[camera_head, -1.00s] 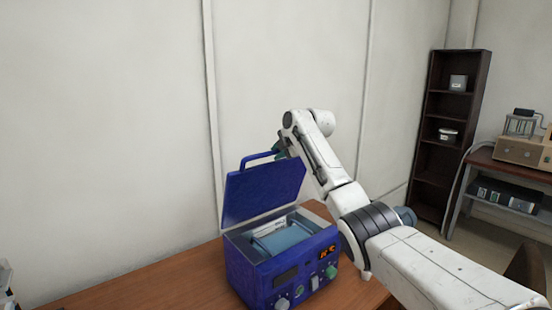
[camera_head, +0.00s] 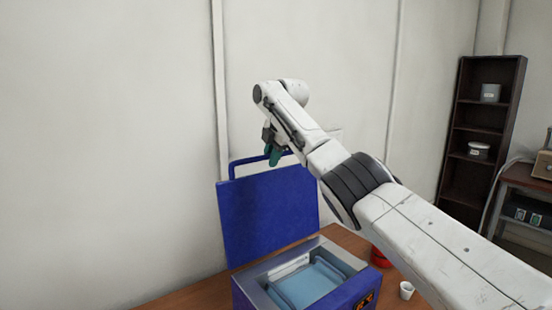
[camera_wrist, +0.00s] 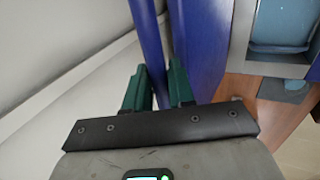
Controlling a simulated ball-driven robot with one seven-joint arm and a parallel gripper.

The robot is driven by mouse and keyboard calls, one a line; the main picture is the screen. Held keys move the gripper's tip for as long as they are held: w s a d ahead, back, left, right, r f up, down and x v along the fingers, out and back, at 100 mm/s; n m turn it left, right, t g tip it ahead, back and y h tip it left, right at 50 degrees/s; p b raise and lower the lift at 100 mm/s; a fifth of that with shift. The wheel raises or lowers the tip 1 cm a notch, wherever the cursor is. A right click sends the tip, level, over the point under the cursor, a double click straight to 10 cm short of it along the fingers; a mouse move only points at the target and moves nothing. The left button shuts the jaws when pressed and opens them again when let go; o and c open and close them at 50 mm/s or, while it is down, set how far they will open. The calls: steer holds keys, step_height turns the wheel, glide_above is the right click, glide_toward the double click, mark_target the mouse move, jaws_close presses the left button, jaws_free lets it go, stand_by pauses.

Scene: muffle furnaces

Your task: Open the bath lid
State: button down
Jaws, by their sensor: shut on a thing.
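The blue bath (camera_head: 360,296) stands on the wooden table, its inside (camera_head: 305,284) showing pale blue. Its blue lid (camera_head: 265,218) stands raised, roughly upright, at the bath's back edge, with a looped handle (camera_head: 232,170) on top. My gripper (camera_head: 272,156) is at the right part of the handle. In the wrist view, the green fingers of my gripper (camera_wrist: 160,82) are shut on the blue handle bar (camera_wrist: 147,35), with the lid (camera_wrist: 205,45) beside it. The exact contact is partly hidden by the fingers.
A pale wall (camera_head: 310,60) is close behind the lid. A white cup (camera_head: 406,290) and a red object (camera_head: 380,258) are on the table (camera_head: 195,295) right of the bath, under my arm. A dark shelf (camera_head: 480,160) stands at the right.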

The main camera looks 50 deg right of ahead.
steer(key=shift+f, duration=0.2)
steer(key=c, duration=1.1)
jaws_free()
steer(key=b+v, duration=0.2)
steer(key=v, duration=0.8)
steer(key=shift+s+r, duration=0.1)
steer(key=shift+r, duration=0.3)
